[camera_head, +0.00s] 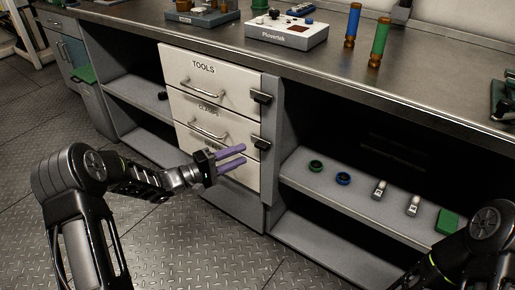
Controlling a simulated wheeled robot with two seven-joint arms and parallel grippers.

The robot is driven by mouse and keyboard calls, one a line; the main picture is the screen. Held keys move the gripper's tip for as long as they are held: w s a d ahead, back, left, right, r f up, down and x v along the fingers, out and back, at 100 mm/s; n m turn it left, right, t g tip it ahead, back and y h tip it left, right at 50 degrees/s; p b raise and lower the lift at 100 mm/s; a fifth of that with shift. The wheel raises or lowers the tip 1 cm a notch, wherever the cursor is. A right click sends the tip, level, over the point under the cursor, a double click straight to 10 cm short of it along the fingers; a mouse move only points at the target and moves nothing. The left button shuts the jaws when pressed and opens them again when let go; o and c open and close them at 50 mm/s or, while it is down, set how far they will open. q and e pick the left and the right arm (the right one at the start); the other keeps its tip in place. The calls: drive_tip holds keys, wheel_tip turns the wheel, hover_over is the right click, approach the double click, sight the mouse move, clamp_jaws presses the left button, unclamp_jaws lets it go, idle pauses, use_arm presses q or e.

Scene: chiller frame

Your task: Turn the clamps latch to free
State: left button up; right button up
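The drawer stack has a top drawer labelled TOOLS (215,80) and a second drawer (200,117) whose small label seems to read CLAMPS. A black latch (261,97) sits at the right edge of the top drawer. A second black latch (261,143) sits lower on the same edge, by the second drawer. My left gripper (244,153), with purple fingers, is open and empty. In the picture its fingertips are just left of and below the lower latch; I cannot tell whether they touch it. The fingers cover part of the lower drawer front. My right gripper is out of view.
The workbench top (340,65) carries a white device (287,32) and green and blue cylinders. The right shelf (330,192) holds rings, small bottles and a green block (447,221). My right arm is at the lower right. The floor before the drawers is clear.

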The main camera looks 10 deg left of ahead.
sight(258, 147)
use_arm(q)
drive_tip(key=b+x, duration=0.1)
drive_tip(key=x, duration=0.5)
drive_tip(key=shift+f, duration=0.15)
drive_tip(key=shift+w+d+b, duration=0.3)
drive_tip(key=shift+w+d, duration=0.1)
clamp_jaws()
